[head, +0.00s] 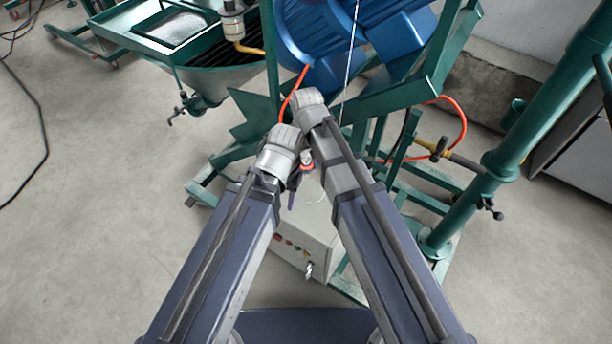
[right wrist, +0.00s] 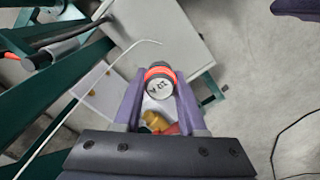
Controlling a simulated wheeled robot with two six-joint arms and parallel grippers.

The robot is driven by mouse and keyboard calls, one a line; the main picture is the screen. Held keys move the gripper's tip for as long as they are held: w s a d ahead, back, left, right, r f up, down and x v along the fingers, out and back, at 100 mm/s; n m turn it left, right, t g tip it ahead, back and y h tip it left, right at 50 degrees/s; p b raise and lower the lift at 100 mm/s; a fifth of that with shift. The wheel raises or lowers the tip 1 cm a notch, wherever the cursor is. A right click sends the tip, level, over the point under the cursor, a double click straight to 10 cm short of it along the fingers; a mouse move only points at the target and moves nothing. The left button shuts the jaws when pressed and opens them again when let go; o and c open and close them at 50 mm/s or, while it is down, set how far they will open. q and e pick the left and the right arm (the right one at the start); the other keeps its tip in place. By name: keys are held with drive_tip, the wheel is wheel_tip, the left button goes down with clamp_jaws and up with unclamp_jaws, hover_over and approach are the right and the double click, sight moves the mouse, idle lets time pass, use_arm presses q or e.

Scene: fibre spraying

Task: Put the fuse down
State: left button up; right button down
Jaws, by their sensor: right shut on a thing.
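The fuse (right wrist: 159,88) is a small cylinder with a dark body, a red-orange ring and a pale end face marked with dark characters. In the right wrist view it sits between the purple fingers of my right gripper (right wrist: 158,80), which is shut on it. In the head view my right gripper (head: 292,190) shows small and partly hidden by the arm links, above a light grey control box (head: 318,229).
A green machine frame (head: 440,85) with a blue motor (head: 320,40) stands ahead. A green hopper (head: 215,75) is at the upper left, a thick green post (head: 535,115) at the right. A thin white line (right wrist: 90,108) crosses the wrist view. Concrete floor (head: 110,190) is clear at left.

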sight(306, 175)
wheel_tip(306, 175, down, 18)
drive_tip(key=b, duration=1.6)
drive_tip(key=shift+r, duration=0.1)
drive_tip(key=shift+b, duration=0.35)
drive_tip(key=shift+c, duration=2.4)
unclamp_jaws()
wheel_tip(306, 175, up, 12)
drive_tip(key=p, duration=1.2)
drive_tip(key=shift+o, duration=0.5)
drive_tip(key=f+b, duration=0.4)
drive_tip(key=shift+w+a+f, duration=0.15)
drive_tip(key=shift+a+f, duration=0.05)
drive_tip(key=shift+f, duration=0.2)
